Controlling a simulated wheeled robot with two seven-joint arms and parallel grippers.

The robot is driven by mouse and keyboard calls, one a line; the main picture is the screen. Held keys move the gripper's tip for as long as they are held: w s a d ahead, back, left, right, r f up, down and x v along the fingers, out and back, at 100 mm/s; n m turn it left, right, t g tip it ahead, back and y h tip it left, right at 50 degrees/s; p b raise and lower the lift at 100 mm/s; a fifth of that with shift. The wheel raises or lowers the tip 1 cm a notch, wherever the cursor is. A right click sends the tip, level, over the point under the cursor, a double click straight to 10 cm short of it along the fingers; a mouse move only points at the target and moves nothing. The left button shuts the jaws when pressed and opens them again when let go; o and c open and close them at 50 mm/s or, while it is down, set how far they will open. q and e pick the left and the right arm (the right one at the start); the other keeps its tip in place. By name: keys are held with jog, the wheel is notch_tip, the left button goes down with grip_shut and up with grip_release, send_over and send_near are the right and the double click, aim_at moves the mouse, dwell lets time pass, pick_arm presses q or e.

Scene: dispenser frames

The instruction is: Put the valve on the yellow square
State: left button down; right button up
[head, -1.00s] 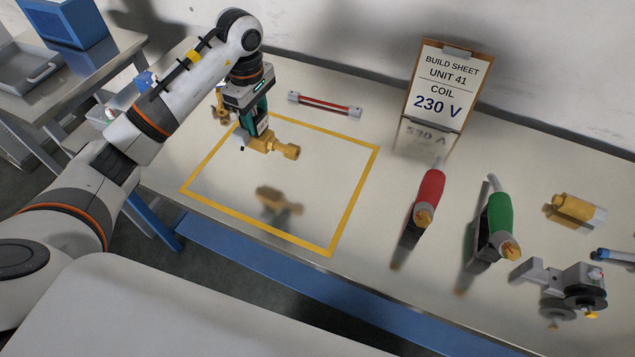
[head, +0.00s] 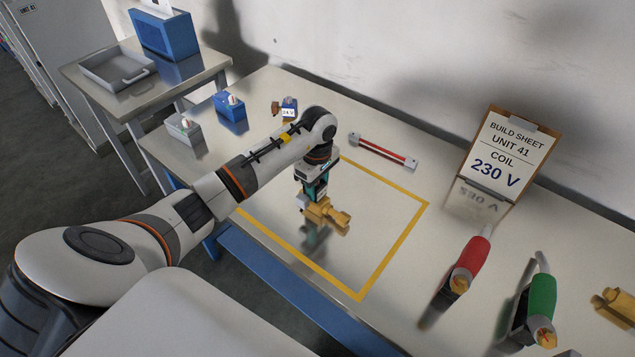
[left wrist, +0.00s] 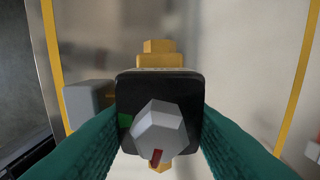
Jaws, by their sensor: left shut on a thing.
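The valve (head: 326,213) has a brass body with a hex end pointing right, and a grey block at its left. My left gripper (head: 314,190) is shut on its upper part from above. It holds the valve a little above the table, inside the yellow square (head: 395,251), a yellow outline. A dark reflection shows just below the valve. In the left wrist view, green fingers flank the valve's black top with a grey knob (left wrist: 160,127) with a red mark; brass (left wrist: 158,58) shows beyond. My forearm hides part of the outline's left side. My right gripper is not in view.
A build sheet (head: 505,150) reading 230 V and a red-and-grey bar (head: 383,152) are behind. Blue (head: 230,108) and grey (head: 184,130) bins stand at the far left.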

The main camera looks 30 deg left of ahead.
pick_arm(q)
jog(key=c, duration=0.8)
grip_release()
jog(key=shift+c, duration=0.2)
notch_tip(320, 180, up, 11)
jog(key=b, duration=0.3)
jog(key=shift+r, duration=0.6)
